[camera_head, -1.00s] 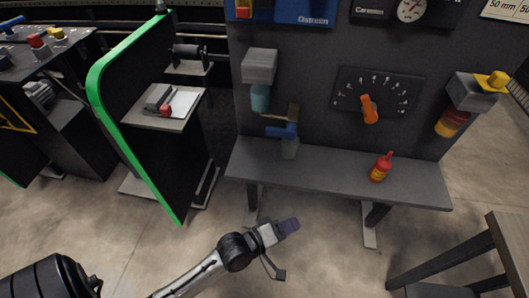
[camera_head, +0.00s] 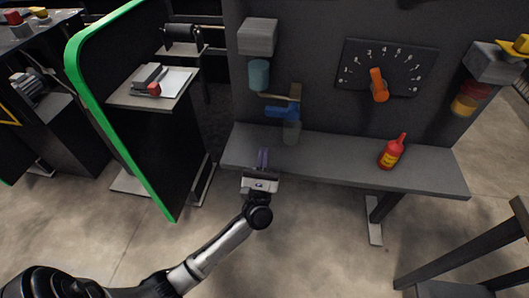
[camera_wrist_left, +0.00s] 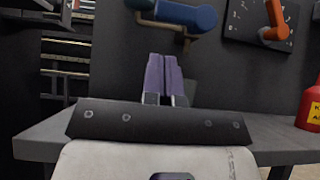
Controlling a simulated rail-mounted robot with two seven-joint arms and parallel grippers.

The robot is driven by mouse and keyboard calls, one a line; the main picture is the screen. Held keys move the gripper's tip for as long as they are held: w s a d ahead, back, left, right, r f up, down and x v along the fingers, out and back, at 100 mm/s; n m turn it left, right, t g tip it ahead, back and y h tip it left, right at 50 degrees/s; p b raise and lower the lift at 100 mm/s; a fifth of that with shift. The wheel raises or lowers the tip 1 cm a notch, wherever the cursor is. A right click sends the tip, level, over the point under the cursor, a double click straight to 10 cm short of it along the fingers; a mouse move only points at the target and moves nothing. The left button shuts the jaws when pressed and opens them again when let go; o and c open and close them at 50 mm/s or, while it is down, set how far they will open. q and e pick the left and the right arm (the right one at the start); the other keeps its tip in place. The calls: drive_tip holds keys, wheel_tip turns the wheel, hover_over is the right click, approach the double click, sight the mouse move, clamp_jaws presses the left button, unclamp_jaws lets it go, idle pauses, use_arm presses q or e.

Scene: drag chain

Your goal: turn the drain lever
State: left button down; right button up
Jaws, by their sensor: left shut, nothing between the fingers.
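In the left wrist view the blue lever (camera_wrist_left: 185,14) shows at the top, with a rounded end to the right. My left gripper (camera_head: 263,155) is at the shelf's front edge, below and slightly left of the lever, pointing toward the panel. Its purple fingers (camera_wrist_left: 163,72) are together and empty, apart from the lever. My right gripper is not in view.
A grey shelf (camera_head: 345,165) runs below the panel and holds a red bottle (camera_head: 392,152) at the right. An orange pointer (camera_head: 379,86) sits on a numbered dial. A blue-grey cup (camera_head: 259,75) hangs above left. A green-edged partition (camera_head: 125,130) stands at the left.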

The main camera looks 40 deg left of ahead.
sight(283, 109)
use_arm(q)
drive_tip(key=b+x, duration=0.1)
drive_tip(key=x, duration=0.7)
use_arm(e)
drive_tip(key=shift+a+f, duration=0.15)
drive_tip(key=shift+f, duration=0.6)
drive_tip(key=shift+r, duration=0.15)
